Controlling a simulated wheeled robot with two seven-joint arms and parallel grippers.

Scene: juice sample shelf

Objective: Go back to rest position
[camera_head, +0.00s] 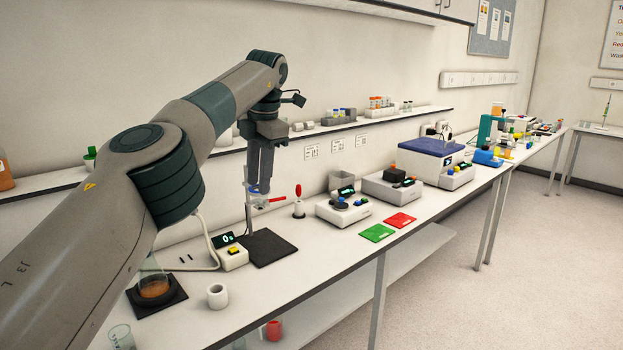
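My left arm comes in from the left and reaches across the picture. Its gripper (260,188) points down above the bench, in front of the wall shelf and near the stand with the red clamp. The fingers overlap from this angle, so I cannot tell whether they are open or shut. I see nothing clearly held in them. My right gripper is not in view.
The wall shelf (350,122) holds small bottles. Open floor lies right.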

